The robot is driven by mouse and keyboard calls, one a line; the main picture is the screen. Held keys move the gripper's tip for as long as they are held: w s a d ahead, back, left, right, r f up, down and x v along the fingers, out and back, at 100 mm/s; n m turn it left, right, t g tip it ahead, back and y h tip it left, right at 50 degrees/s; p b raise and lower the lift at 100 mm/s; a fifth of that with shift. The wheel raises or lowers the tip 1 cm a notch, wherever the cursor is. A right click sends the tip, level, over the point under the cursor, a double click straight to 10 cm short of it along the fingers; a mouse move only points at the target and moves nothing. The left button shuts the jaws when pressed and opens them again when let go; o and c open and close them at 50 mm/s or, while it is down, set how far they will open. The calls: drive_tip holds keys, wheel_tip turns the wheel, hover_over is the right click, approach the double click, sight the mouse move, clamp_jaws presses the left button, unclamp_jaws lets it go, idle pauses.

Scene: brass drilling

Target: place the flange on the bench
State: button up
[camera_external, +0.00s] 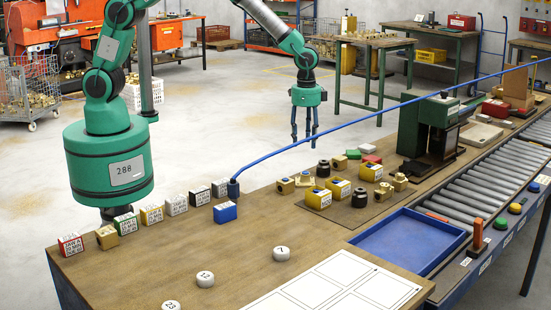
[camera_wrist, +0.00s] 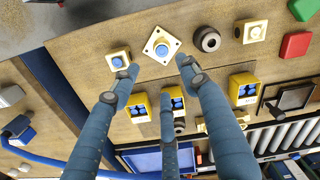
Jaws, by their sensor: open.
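The likely flange is a square brass plate with corner holes and a round blue centre. My gripper (camera_external: 304,135) hangs fingers-down beyond the bench's far edge in the external view. In the wrist view its three fingers (camera_wrist: 162,76) are spread, with nothing between them; the plate lies just past the fingertips. The wooden bench (camera_external: 235,262) runs across the foreground.
Beside the plate are a smaller blue-centred brass part (camera_wrist: 118,60), a black ring (camera_wrist: 207,40) and yellow boxes (camera_wrist: 243,88). A blue tray (camera_external: 410,238), a green press (camera_external: 428,125) and a roller conveyor (camera_external: 480,190) stand rightward. A blue hose (camera_external: 350,115) crosses the bench.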

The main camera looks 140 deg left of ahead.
drive_tip(key=s+d+r+m+t+y, duration=0.1)
drive_tip(key=s+d+r, duration=0.1)
drive_tip(key=d+r, duration=1.15)
drive_tip(key=s+d+r+m+t, duration=0.2)
drive_tip(key=d+r, duration=1.1)
drive_tip(key=d, duration=0.1)
drive_tip(key=s+d+r+m+t, duration=0.1)
drive_tip(key=s+d+r, duration=0.2)
drive_tip(key=s+d, duration=0.7)
drive_tip(key=s+d+r+m+t+h, duration=0.1)
drive_tip(key=s+d+r+m, duration=0.1)
drive_tip(key=s+d, duration=0.8)
drive_tip(key=shift+s+r+t, duration=0.3)
drive_tip(key=shift+s+r, duration=0.55)
drive_tip(key=shift+s, duration=0.1)
